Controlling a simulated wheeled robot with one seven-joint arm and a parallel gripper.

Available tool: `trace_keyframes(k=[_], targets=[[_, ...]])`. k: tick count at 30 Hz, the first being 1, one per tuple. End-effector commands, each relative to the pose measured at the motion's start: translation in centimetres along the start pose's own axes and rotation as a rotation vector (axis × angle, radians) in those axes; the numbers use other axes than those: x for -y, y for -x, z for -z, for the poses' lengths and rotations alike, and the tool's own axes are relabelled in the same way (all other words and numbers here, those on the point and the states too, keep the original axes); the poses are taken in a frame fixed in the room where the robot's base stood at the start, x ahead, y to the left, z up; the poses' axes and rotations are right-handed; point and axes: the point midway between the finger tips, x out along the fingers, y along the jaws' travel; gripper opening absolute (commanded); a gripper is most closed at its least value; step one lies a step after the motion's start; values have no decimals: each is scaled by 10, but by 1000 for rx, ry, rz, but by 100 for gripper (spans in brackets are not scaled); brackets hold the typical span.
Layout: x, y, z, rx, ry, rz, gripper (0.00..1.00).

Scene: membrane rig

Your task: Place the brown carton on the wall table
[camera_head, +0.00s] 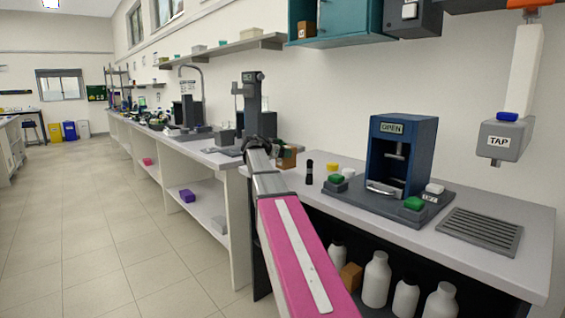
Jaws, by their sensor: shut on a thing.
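A brown carton (288,160) shows at the end of my arm, above the left end of the near bench. My gripper (270,148) is at the carton, shut on it; the fingers are small, dark and partly hidden by my arm. I cannot tell whether the carton touches the surface behind it. The near grey-topped table along the wall (345,196) runs to the right. Another table along the wall (205,146) continues beyond it to the left. I cannot tell which of them is the wall table.
A blue press (403,155) labelled OPEN stands on the near bench, with green buttons, a drain grate (480,232) and a TAP unit (505,138). Small bottles and a yellow-capped item stand left of the press. White bottles (376,280) and an orange-brown box (351,276) sit below. Floor at left is clear.

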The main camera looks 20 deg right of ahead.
Motion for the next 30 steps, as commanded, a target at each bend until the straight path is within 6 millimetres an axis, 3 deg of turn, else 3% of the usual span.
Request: trace_keyframes(k=[9, 20, 21, 23, 30], targets=[[0, -11, -35, 1, 2, -1, 38], [0, -12, -39, 0, 0, 0, 38], [0, -12, -39, 0, 0, 0, 73], [0, -12, -39, 0, 0, 0, 89], [0, -12, -39, 0, 0, 0, 89]])
